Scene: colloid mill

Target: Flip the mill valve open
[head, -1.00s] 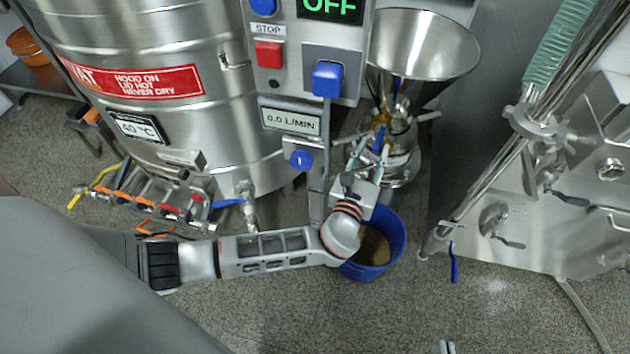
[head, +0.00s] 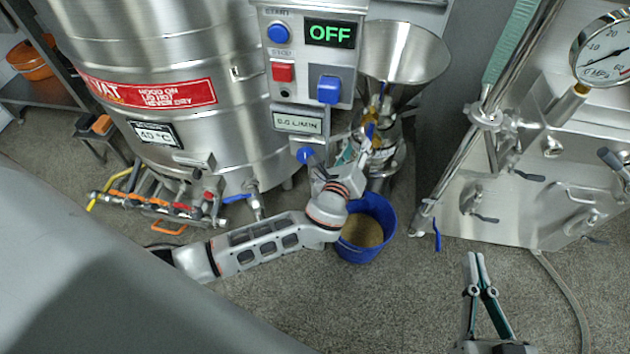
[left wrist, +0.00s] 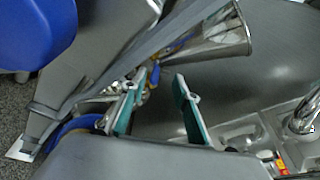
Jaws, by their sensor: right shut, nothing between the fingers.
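The mill's steel hopper (head: 404,52) stands behind the control box. A blue lever handle (head: 370,131) shows on the mill below it, with a yellow part beside it; how the lever is turned is hard to tell. My left gripper (head: 353,158) is just in front of the mill and left of the lever. In the left wrist view its fingers (left wrist: 158,100) are apart with nothing clearly held. The hopper (left wrist: 222,40) and a blue handle (left wrist: 177,44) show beyond them. My right gripper (head: 476,272) is shut and empty above the floor at lower right.
A blue bucket (head: 388,222) with tan contents stands below my left gripper. The control box (head: 308,65) reads OFF. The steel vat (head: 180,50) with its pipes is on the left. A steel machine with a slanted pipe (head: 455,165) stands right.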

